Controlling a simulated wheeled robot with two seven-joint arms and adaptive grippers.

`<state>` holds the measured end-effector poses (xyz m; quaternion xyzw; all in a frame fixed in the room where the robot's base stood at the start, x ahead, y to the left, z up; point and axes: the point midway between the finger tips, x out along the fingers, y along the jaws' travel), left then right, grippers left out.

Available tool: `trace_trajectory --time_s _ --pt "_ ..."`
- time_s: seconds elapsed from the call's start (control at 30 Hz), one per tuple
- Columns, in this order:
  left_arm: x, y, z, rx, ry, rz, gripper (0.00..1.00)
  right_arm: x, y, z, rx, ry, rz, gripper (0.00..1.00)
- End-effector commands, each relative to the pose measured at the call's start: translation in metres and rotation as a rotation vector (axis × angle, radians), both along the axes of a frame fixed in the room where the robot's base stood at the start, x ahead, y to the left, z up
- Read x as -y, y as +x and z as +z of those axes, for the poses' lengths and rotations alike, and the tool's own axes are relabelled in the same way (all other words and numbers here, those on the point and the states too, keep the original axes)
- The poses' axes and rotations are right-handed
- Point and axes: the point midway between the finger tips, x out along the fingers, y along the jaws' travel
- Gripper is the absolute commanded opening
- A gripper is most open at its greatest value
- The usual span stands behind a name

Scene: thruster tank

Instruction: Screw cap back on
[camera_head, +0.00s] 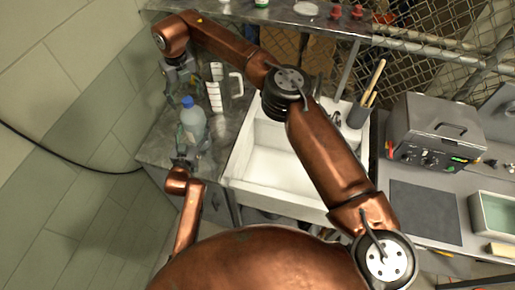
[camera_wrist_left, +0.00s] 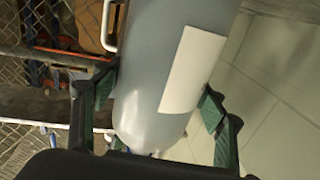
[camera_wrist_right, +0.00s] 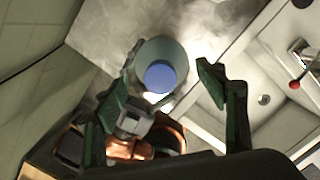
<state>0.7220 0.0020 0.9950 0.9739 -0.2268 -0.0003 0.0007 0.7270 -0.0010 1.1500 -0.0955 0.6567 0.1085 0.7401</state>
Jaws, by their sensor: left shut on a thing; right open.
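A translucent bottle (camera_head: 194,122) with a white label stands upright on the grey counter. Its blue cap (camera_head: 187,101) sits on top of the neck; whether it is threaded tight cannot be told. My left gripper (camera_head: 185,158) is shut on the bottle's lower body; its green-padded fingers flank the bottle (camera_wrist_left: 150,60) in the left wrist view. My right gripper (camera_head: 178,86) is open above the bottle. In the right wrist view I look down on the blue cap (camera_wrist_right: 160,76), which shows between the spread fingers, apart from both.
A grey control box (camera_head: 440,130) stands further right.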

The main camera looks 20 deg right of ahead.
Motion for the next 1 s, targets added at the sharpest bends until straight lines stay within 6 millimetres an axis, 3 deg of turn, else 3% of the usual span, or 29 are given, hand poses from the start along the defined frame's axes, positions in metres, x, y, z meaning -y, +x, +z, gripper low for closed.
trace_trajectory --time_s 0.4,0.6,0.9,0.93,1.0 --pt "0.001 0.000 0.000 -0.002 -0.004 -0.002 0.00 0.001 0.000 0.000 0.001 0.002 0.470 0.65" --pt "0.001 0.000 0.000 -0.002 -0.004 -0.002 0.00 0.000 0.000 0.038 0.004 0.001 0.477 0.65" --pt "0.001 0.000 0.000 -0.001 -0.003 -0.001 0.00 0.000 0.000 0.079 0.001 0.002 0.475 0.65" --pt "0.001 0.000 0.000 -0.001 -0.003 -0.001 0.00 0.000 0.000 0.082 0.001 0.002 0.475 0.65" --pt "0.000 0.000 0.002 -0.001 -0.003 0.000 0.00 0.007 -0.003 0.069 -0.012 0.001 0.546 0.65"
